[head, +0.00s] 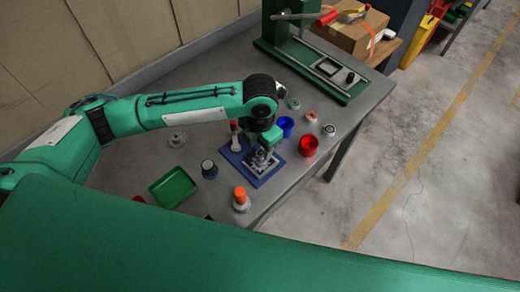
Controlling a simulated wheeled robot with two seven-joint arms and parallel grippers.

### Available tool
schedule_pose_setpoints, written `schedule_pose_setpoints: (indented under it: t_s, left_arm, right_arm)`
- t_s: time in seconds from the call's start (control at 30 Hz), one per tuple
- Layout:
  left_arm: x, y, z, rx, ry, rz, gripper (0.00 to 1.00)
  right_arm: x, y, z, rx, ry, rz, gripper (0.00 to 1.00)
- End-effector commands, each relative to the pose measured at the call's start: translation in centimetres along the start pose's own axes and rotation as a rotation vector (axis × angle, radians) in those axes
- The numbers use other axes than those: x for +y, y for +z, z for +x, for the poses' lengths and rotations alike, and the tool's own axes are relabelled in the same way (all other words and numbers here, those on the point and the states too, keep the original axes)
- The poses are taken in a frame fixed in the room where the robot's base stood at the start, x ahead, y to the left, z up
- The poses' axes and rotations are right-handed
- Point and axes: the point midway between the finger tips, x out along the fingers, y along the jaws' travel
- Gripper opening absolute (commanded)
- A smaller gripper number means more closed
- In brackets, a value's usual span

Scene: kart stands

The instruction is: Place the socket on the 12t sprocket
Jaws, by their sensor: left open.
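My left gripper (263,149) is open, pointing down just above a grey metal part on the blue fixture plate (272,176). The gripper covers much of that part, so I cannot tell whether the socket or the 12t sprocket is there, or whether the fingers touch it. A grey toothed disc, like a sprocket (177,139), lies on the table left of the fixture. Small round parts lie beyond the fixture: one green-topped (294,103), one orange-centred (311,117), one dark-centred (329,130). I cannot tell which of these is the 12t sprocket. My right gripper is out of view.
Around the fixture stand a blue cup (286,123), a red cup (308,146), a dark-topped cylinder (209,169), an orange-topped part (240,197) and a red-topped tool (234,128). A green tray (173,188) lies left. A green press stand (318,66) is at the back.

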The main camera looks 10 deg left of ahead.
Motion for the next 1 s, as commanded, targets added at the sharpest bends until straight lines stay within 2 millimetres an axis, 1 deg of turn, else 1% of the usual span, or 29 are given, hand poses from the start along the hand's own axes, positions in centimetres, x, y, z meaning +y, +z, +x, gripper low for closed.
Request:
schedule_pose_setpoints:
  t_s: [0.03, 0.2, 0.3, 0.43, 0.6, 1.0]
  left_arm:
    - [0.1, 0.2, -1.0, -0.008, 0.001, 0.001, 0.44]
    - [0.1, 0.1, -4.7, -0.007, 0.002, 0.002, 0.44]
    - [0.0, 0.1, -6.6, -0.005, 0.001, 0.001, 0.44]
    - [0.0, 0.1, -8.4, -0.003, 0.001, 0.0, 0.44]
    - [0.0, 0.1, -9.4, -0.002, 0.0, -0.001, 0.44]
    - [0.0, 0.1, -9.5, -0.001, -0.001, -0.001, 0.44]
  right_arm:
    - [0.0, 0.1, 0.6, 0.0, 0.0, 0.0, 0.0]
    - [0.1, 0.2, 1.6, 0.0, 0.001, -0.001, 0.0]
    - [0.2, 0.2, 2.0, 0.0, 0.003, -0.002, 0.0]
    - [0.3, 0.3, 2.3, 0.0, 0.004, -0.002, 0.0]
    - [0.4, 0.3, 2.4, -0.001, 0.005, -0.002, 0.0]
    - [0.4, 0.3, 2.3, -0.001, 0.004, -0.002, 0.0]
